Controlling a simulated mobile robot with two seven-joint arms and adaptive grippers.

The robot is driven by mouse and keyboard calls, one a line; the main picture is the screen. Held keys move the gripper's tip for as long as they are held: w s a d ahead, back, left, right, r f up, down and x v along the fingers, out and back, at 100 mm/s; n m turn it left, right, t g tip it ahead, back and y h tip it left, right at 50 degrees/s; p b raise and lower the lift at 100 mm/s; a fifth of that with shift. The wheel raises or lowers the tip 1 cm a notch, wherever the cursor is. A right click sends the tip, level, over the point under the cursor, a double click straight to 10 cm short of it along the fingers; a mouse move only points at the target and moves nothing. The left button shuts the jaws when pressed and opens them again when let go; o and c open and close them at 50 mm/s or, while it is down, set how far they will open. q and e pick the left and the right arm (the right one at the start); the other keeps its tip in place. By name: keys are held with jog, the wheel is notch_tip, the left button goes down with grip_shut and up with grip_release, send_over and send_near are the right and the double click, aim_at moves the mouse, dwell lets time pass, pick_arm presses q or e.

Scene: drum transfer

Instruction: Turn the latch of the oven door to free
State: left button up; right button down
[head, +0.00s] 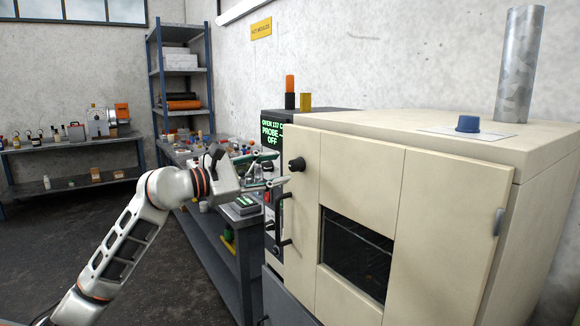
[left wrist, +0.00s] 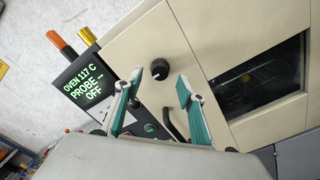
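The cream oven door (head: 360,165) is closed, with a dark window in its middle. A round black knob (head: 297,164), which looks like the latch, sticks out near the door's upper left edge; it also shows in the left wrist view (left wrist: 160,69). My left gripper (head: 281,168) is open and empty, just left of the knob. In the left wrist view its two teal-padded fingers (left wrist: 156,90) stand apart, with the knob beyond and between their tips. I see no contact. My right gripper is not in view.
A black bar handle (head: 284,246) sits below the knob at the door's left side. The control panel (head: 272,133) reads "OVEN 117 C, PROBE -- OFF". A bench (head: 215,235) with small items stands behind my arm. A metal flue (head: 520,65) rises from the oven top.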

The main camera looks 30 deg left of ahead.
aim_at(292, 165)
pick_arm(q)
jog(key=shift+x, duration=2.55)
